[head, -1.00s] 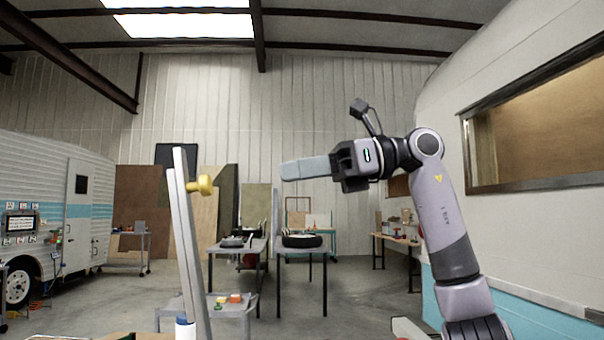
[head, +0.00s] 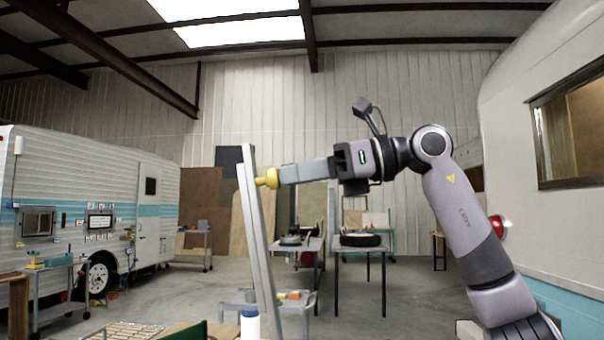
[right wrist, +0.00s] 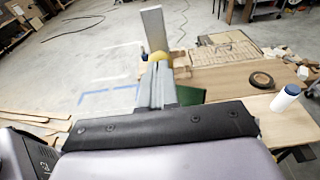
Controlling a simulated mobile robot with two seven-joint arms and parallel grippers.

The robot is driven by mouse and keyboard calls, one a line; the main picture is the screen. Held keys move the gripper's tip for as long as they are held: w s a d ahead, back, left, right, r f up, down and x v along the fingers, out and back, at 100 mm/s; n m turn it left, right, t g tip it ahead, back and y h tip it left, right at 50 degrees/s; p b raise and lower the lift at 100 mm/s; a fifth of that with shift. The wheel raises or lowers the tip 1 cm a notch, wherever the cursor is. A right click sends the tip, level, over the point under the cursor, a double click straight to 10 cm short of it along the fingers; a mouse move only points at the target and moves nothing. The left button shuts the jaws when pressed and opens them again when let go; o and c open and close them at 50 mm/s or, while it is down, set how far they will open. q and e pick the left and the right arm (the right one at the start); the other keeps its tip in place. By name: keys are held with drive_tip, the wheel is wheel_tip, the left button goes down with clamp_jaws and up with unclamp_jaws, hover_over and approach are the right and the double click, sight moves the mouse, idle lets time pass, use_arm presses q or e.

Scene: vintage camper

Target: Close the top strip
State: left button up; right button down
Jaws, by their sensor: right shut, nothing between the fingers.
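The strip (head: 258,240) is a tall, thin grey bar that stands on end and leans a little to the left at its top in the head view. A yellow knob (head: 270,178) sticks out from its right side. My right gripper (head: 286,173) is shut and empty, with its fingertips at the knob, touching or nearly touching it. In the right wrist view the strip (right wrist: 154,28) rises beyond the knob (right wrist: 159,57), just past the tips of my fingers (right wrist: 158,72). My left gripper is out of view.
Below are a wooden worktop (right wrist: 205,80), a white bottle (right wrist: 286,97) and a dark tape roll (right wrist: 261,79). A camper wall (head: 560,225) stands close on the right. Behind are a grey cart (head: 298,308) and tables. Open floor lies at the left.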

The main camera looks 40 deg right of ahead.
sight(255, 173)
drive_tip(key=shift+g+h, duration=0.6)
drive_tip(key=shift+g, duration=0.2)
drive_tip(key=w+a+p, duration=0.1)
drive_tip(key=p, duration=0.2)
drive_tip(key=w+a+r+p, duration=0.1)
drive_tip(key=w+a+p, duration=0.1)
drive_tip(key=p, duration=0.1)
drive_tip(key=shift+w, duration=0.3)
drive_tip(key=w+a+f+g+p, duration=0.1)
drive_tip(key=w+a+f+p, duration=0.6)
drive_tip(key=w+a+f, duration=0.5)
drive_tip(key=w+a+f+g+h, duration=0.2)
drive_tip(key=w+f, duration=0.3)
drive_tip(key=f, duration=0.3)
drive_tip(key=shift+w+f+h, duration=0.3)
drive_tip(key=shift+f, duration=0.05)
drive_tip(key=shift+f, duration=0.1)
